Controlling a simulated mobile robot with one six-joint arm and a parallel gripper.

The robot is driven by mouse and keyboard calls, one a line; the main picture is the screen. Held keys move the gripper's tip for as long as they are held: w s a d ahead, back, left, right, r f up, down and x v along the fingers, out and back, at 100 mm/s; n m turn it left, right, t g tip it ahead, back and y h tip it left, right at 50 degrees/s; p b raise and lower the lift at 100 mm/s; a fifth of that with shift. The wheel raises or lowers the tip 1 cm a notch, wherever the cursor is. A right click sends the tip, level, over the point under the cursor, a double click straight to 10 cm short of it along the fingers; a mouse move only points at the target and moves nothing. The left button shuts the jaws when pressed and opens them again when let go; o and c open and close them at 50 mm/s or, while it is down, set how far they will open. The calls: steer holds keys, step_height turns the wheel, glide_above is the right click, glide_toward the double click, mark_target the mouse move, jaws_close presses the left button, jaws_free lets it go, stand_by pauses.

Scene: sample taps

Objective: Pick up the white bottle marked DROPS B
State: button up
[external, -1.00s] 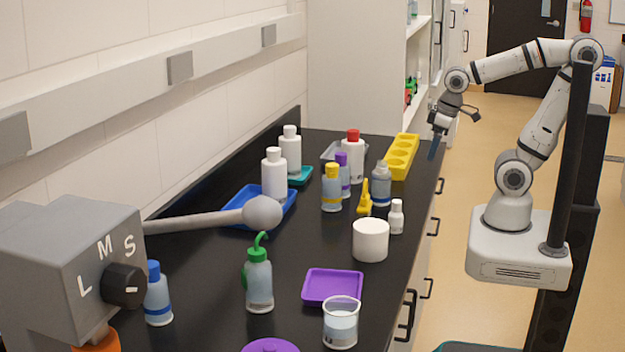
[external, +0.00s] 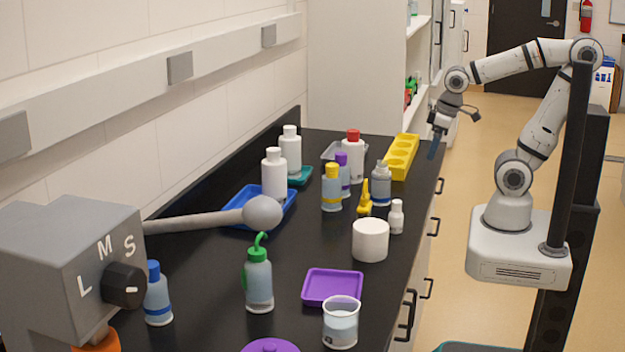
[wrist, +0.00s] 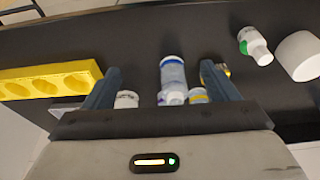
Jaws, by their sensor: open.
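A small white bottle (external: 396,217) stands upright near the right edge of the black bench in the external view, behind the white cup. It looks like the DROPS B bottle, but its marking is too small to read. In the wrist view it shows at the upper right (wrist: 255,46), with a green patch on its side. My gripper (external: 435,146) hangs at the bench's far right edge, well away from this bottle. In the wrist view my gripper (wrist: 160,72) is open and empty, and the bottle lies outside the right finger.
A white cup (external: 370,241) stands close to the small bottle. A grey-capped bottle (external: 381,187) and a yellow clip-like item (external: 365,200) are behind it. A yellow rack (external: 402,155) lies near my gripper. A purple tray (external: 333,288) and beaker (external: 341,325) are nearer.

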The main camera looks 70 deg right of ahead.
steer(key=c, duration=0.4)
steer(key=shift+o, duration=0.2)
steer(key=n+g, duration=0.3)
steer(key=n, duration=2.4)
glide_above(396, 211)
steer(key=d, duration=0.2)
steer(key=f, duration=0.6)
steer(key=shift+w+f+p, duration=0.2)
steer(key=shift+w+p, duration=0.1)
steer(key=shift+a+f+n, duration=0.15)
steer(key=shift+a+n, duration=0.05)
steer(key=shift+n, duration=0.4)
steer(key=shift+f, duration=0.3)
steer(key=shift+s+a+f+p, duration=0.15)
steer(key=shift+f+p, duration=0.1)
steer(key=shift+f, duration=1.55)
steer(key=shift+s+d+f+p, duration=0.1)
steer(key=shift+f+p, duration=0.1)
steer(key=shift+f, duration=1.55)
